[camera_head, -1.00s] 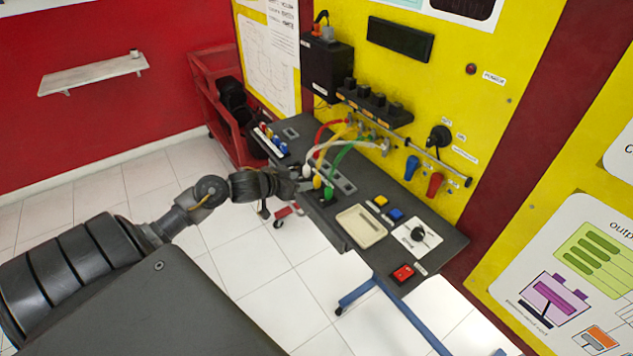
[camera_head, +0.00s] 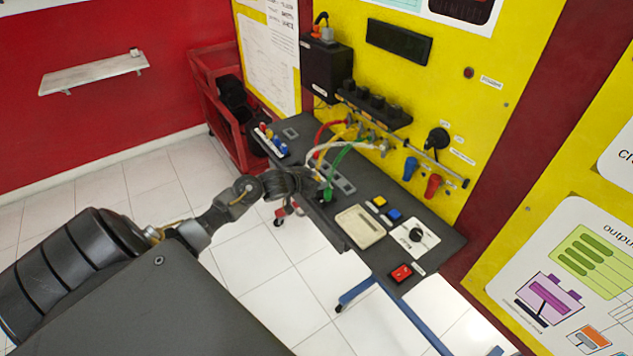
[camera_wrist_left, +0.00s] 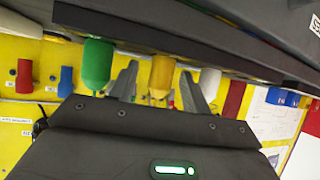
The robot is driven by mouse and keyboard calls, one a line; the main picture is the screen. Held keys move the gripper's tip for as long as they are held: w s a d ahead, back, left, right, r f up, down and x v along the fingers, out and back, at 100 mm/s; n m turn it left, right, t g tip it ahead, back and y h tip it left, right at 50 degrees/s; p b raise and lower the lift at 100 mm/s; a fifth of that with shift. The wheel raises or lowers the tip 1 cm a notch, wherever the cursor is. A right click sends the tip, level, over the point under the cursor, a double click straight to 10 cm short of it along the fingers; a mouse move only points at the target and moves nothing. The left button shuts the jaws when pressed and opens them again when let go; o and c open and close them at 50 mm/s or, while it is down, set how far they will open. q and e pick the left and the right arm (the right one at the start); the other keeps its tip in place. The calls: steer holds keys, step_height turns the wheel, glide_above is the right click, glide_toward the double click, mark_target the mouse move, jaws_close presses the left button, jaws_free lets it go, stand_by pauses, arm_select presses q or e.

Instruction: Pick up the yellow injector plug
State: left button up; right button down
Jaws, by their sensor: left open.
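The yellow injector plug (camera_wrist_left: 161,76) hangs in the middle of the left wrist view, between the two fingers of my left gripper (camera_wrist_left: 157,82). The fingers stand apart on either side of it, and I cannot tell whether they touch it. The green plug (camera_wrist_left: 98,66) is to its left and the white plug (camera_wrist_left: 209,84) to its right. In the head view my left gripper (camera_head: 308,196) is at the near edge of the dark bench and hides the yellow plug. The green plug (camera_head: 328,194) shows just to the right of the gripper there. My right gripper is not in view.
The dark bench (camera_head: 440,256) carries a beige tray (camera_head: 360,227), a blue button (camera_head: 394,214), a dial and a red switch (camera_head: 401,273). Red, white and green cables arch from the yellow panel (camera_head: 465,110) to the plugs. A red cart (camera_head: 213,90) stands behind left.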

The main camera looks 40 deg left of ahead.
arm_select(q)
jaws_close()
steer(key=shift+r, duration=0.1)
